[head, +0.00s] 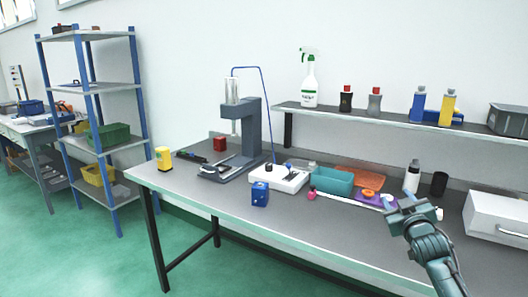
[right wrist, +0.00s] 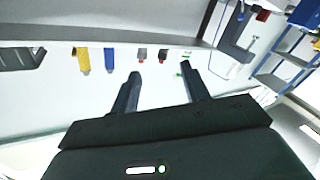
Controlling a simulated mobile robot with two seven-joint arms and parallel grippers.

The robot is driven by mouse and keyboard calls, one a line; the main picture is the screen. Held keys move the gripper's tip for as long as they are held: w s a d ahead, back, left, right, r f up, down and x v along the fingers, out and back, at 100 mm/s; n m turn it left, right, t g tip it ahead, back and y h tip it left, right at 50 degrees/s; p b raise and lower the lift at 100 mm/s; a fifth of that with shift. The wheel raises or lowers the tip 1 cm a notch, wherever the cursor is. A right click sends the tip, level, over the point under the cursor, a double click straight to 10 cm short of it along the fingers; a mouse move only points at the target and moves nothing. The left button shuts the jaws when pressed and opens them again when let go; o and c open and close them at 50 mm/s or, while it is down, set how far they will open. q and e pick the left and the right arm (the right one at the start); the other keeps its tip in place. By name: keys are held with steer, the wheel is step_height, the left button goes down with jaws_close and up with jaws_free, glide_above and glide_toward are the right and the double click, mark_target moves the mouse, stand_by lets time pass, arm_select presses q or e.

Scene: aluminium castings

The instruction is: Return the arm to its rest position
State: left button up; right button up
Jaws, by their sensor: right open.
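My right arm (head: 434,255) comes in from the lower right in the head view. Its gripper (head: 408,204) is above the right part of the workbench (head: 265,215), in front of a white bottle. In the right wrist view the two dark fingers of this gripper (right wrist: 160,78) stand wide apart with nothing between them. That view is upside down and shows the wall shelf and its bottles beyond the fingers. My left gripper and arm are not in view.
Near the right gripper are a white bottle (head: 412,176), a black cup (head: 439,184), a purple item (head: 372,199) and a white box (head: 497,217). A teal bin (head: 331,182) and a press (head: 250,128) stand further left. The wall shelf (head: 400,122) overhangs the bench's back.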

steer(key=s+a+f, duration=0.1)
steer(key=f, duration=0.2)
steer(key=s+a+f+g+y, duration=0.1)
steer(key=s+f, duration=0.1)
steer(key=f, duration=0.1)
steer(key=s+a+f+g, duration=0.1)
steer(key=a+f, duration=0.1)
steer(key=f, duration=0.1)
steer(key=shift+s+f+m, duration=0.3)
steer(key=shift+f, duration=0.05)
steer(key=s+a+f+g+y, duration=0.2)
steer(key=s+a+f, duration=0.4)
steer(key=s+f, duration=0.3)
steer(key=s+a+f+g+y, duration=0.1)
steer(key=s+a+f, duration=0.5)
steer(key=s, duration=0.5)
steer(key=s+a+f+g, duration=0.1)
steer(key=s+a, duration=0.1)
steer(key=s, duration=0.5)
steer(key=s+a+f+g+y, duration=0.1)
steer(key=s+a+f, duration=0.1)
steer(key=s, duration=0.6)
steer(key=shift+a+g, duration=0.3)
steer(key=shift+a, duration=0.3)
steer(key=shift+c, duration=0.3)
